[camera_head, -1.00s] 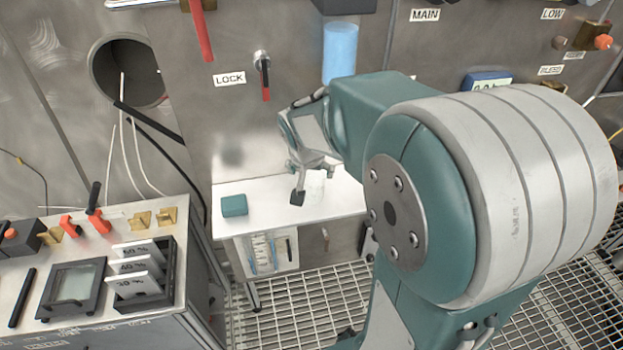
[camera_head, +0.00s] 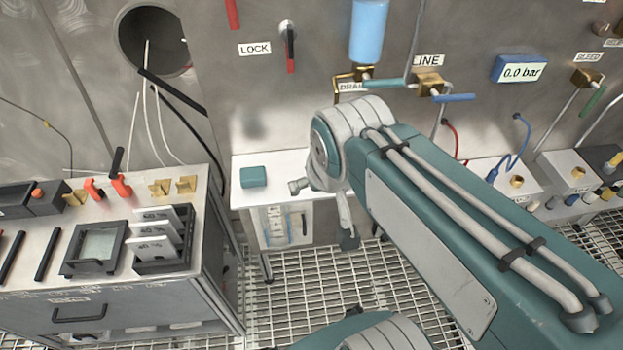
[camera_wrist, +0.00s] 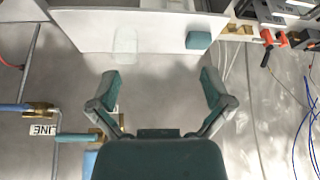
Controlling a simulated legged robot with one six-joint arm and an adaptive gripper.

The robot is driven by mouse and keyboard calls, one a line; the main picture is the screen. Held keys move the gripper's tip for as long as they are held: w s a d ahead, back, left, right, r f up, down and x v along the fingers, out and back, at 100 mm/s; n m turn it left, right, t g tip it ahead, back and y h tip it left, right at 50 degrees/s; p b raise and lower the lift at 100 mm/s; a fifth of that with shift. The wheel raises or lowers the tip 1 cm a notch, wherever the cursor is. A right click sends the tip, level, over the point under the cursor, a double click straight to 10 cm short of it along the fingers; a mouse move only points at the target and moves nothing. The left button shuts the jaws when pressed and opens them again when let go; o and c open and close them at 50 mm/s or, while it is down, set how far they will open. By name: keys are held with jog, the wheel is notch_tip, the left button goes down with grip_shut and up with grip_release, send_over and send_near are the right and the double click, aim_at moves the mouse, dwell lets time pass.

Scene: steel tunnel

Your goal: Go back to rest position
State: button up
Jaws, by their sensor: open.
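My gripper (camera_wrist: 161,82) is open and empty in the wrist view, its two teal fingers spread apart over bare grey wall. In the head view my arm reaches across the right half. Only a small dark-tipped finger (camera_head: 348,238) shows below the wrist there, in front of the white shelf's right end; the rest of the gripper is hidden. The white shelf (camera_head: 240,198) carries a teal block (camera_head: 253,177), which also shows in the wrist view (camera_wrist: 199,40). A clear glass-like item (camera_wrist: 125,42) stands on the shelf in the wrist view.
A control console (camera_head: 130,290) with levers and card slots stands at the left. Panel parts are a lock handle (camera_head: 290,48), a blue cylinder (camera_head: 369,32), a gauge (camera_head: 520,69) and valves. White boxes (camera_head: 503,178) stand at the right. The grid floor (camera_head: 300,300) is clear around the shelf.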

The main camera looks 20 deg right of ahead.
jog(key=s, duration=0.1)
jog(key=s+a+n, duration=0.1)
jog(key=shift+s+a+f+y, duration=0.2)
jog(key=shift+s+y, duration=0.1)
jog(key=shift+s, duration=0.1)
dwell(1.1)
